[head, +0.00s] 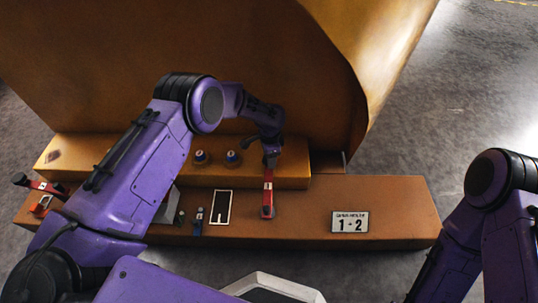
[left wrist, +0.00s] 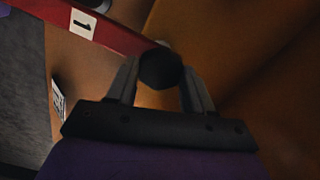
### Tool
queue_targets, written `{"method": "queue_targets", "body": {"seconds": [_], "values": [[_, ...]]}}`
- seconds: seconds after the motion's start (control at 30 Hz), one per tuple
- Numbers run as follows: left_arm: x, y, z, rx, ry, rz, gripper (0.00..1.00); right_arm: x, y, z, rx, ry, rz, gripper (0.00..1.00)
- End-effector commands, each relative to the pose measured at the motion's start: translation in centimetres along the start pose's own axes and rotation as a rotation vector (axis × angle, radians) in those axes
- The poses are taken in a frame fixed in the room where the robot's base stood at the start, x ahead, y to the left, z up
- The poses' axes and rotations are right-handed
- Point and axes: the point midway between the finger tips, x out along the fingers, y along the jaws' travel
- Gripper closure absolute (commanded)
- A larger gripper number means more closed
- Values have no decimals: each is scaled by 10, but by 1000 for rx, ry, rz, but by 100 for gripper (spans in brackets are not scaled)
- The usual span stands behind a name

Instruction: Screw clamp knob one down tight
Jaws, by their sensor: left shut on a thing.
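Clamp knob one (left wrist: 160,68) is a round black knob at the end of a red clamp bar (left wrist: 112,30) that carries a white label with a 1. My left gripper (left wrist: 163,72) has its two grey fingers on either side of the knob and is shut on it. In the head view the red bar (head: 267,196) stretches from the ledge toward the front, and my left gripper (head: 270,156) reaches down at its far end. There the knob is too small and covered to make out. My right gripper is out of view; only my right arm shows at the right edge.
A second red clamp (head: 42,186) lies at the far left. Two blue-topped round parts (head: 232,158) stand on the orange ledge (head: 290,174).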

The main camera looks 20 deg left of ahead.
Motion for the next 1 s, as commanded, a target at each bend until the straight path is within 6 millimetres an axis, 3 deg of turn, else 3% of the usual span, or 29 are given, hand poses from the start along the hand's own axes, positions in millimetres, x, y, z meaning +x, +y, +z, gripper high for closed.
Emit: {"method": "queue_targets", "body": {"seconds": [0.4,0.9,0.93,1.0], "values": [[0,0,0,175,0,1,79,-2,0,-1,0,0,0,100],[0,0,0,194,0,1,79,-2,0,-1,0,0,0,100],[0,0,0,194,0,1,42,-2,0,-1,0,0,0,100],[0,0,0,193,0,1,23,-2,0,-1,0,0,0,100]]}}
